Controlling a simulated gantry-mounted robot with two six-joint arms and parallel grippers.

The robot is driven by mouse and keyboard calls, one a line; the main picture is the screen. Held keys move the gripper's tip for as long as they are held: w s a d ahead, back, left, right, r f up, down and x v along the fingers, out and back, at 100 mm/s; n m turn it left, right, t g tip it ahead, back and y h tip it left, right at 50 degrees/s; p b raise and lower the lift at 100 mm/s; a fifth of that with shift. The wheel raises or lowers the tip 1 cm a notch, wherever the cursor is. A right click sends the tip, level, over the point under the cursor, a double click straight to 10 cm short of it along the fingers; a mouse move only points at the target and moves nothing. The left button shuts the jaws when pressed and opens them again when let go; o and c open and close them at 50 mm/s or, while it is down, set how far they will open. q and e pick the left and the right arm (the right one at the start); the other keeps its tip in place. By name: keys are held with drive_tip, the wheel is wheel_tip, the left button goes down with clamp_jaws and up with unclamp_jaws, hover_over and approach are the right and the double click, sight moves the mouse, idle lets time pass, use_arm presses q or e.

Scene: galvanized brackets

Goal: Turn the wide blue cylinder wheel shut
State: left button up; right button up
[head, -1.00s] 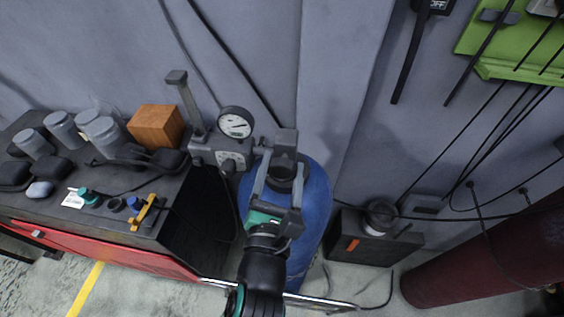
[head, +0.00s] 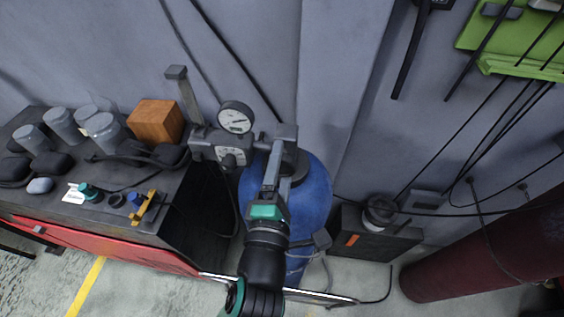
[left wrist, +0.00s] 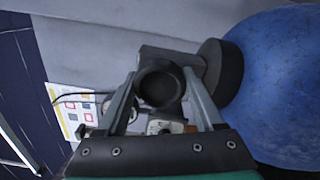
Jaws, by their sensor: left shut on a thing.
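The wide blue cylinder (head: 313,205) stands upright against the wall, and its side fills the right of the left wrist view (left wrist: 285,85). Its dark round wheel (left wrist: 158,86) sits on the valve beside the dark neck collar (left wrist: 222,72). In the head view my gripper mostly hides the wheel. My left gripper (head: 277,158) reaches the cylinder's top from below. Its two fingers (left wrist: 160,88) lie on either side of the wheel, shut on it. My right gripper is in neither view.
A pressure gauge (head: 236,118) on a grey block stands just left of the valve. A cabinet top (head: 60,209) holds grey cups and an orange-brown box (head: 156,120). A dark case (head: 375,243) and a dark red cylinder (head: 480,255) are to the right.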

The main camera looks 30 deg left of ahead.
use_arm(q)
drive_tip(key=m, duration=0.4)
drive_tip(key=shift+m, duration=2.2)
drive_tip(key=o, duration=1.4)
drive_tip(key=shift+c, duration=0.2)
drive_tip(key=v, duration=1.1)
drive_tip(key=shift+s+d+b, duration=0.15)
drive_tip(key=shift+s+b, duration=0.15)
drive_tip(key=shift+b, duration=0.1)
